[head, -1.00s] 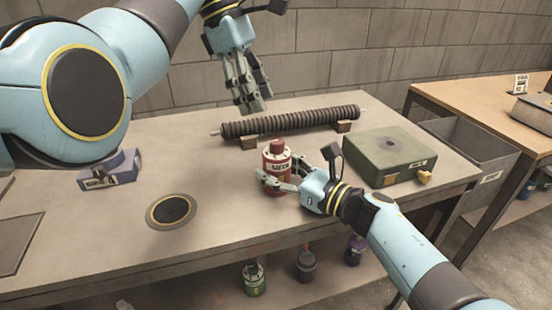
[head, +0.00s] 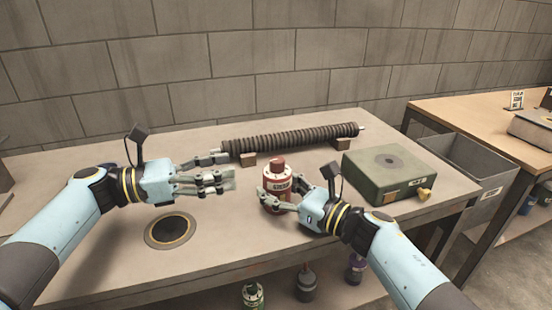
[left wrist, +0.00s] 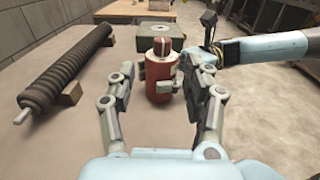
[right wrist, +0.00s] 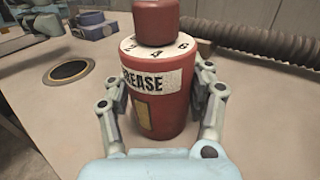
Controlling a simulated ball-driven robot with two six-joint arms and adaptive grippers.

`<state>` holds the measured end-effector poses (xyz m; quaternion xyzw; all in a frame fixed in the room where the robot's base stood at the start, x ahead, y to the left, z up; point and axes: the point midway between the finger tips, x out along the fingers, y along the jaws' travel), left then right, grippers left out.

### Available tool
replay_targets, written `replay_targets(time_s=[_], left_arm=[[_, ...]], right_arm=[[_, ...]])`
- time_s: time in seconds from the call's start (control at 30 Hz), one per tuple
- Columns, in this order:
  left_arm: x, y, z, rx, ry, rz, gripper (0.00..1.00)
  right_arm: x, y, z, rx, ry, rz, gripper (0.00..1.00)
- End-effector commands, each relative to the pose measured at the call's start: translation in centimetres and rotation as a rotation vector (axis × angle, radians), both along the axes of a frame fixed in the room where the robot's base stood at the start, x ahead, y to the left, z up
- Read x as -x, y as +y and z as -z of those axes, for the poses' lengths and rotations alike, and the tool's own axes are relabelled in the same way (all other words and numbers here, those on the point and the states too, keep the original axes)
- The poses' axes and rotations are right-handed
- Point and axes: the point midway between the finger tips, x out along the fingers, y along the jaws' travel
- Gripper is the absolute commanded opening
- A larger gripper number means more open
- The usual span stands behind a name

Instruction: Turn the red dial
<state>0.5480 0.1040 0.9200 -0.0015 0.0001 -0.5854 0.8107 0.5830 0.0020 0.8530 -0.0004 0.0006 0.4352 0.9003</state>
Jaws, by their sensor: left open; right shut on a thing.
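The red dial (head: 277,163) is the round knob on top of a red canister (head: 274,200) that stands upright on the workbench. In the right wrist view the knob (right wrist: 156,22) sits above a white ring with dark marks, and the canister (right wrist: 172,116) has a label reading "GREASE". My right gripper (head: 278,205) is shut around the canister's body, below the knob. My left gripper (head: 232,172) is open and empty to the left of the canister, its fingers pointing at it. In the left wrist view the canister (left wrist: 158,89) shows between the open fingers.
A dark ribbed tube (head: 290,138) lies on two small blocks behind the canister. A green box (head: 390,172) with a brass knob stands to the right. A round dark disc (head: 170,230) lies flat at the front left. A grey bin (head: 470,163) sits beyond the bench's right edge.

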Motion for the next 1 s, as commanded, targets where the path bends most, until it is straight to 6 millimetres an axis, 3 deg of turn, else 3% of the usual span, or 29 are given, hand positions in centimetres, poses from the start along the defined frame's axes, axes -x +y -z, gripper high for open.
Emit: replay_targets(time_s=[0.3, 0.5, 0.93, 1.0], left_arm=[[-2.0, -6.4, -0.2, 0.003, -0.001, 0.004, 0.51], [-3.0, -9.3, -0.2, 0.001, -0.001, 0.004, 0.51], [-3.3, -10.4, -0.1, -0.002, -0.002, 0.004, 0.51], [-3.3, -10.4, -0.1, -0.002, -0.002, 0.004, 0.42]], right_arm=[[0.0, 0.0, 0.0, 0.0, 0.0, 0.0, 0.14], [0.0, 0.0, 0.0, 0.0, 0.0, 0.0, 0.13], [0.0, 0.0, 0.0, 0.0, 0.0, 0.0, 0.13], [0.0, 0.0, 0.0, 0.0, 0.0, 0.0, 0.13]])
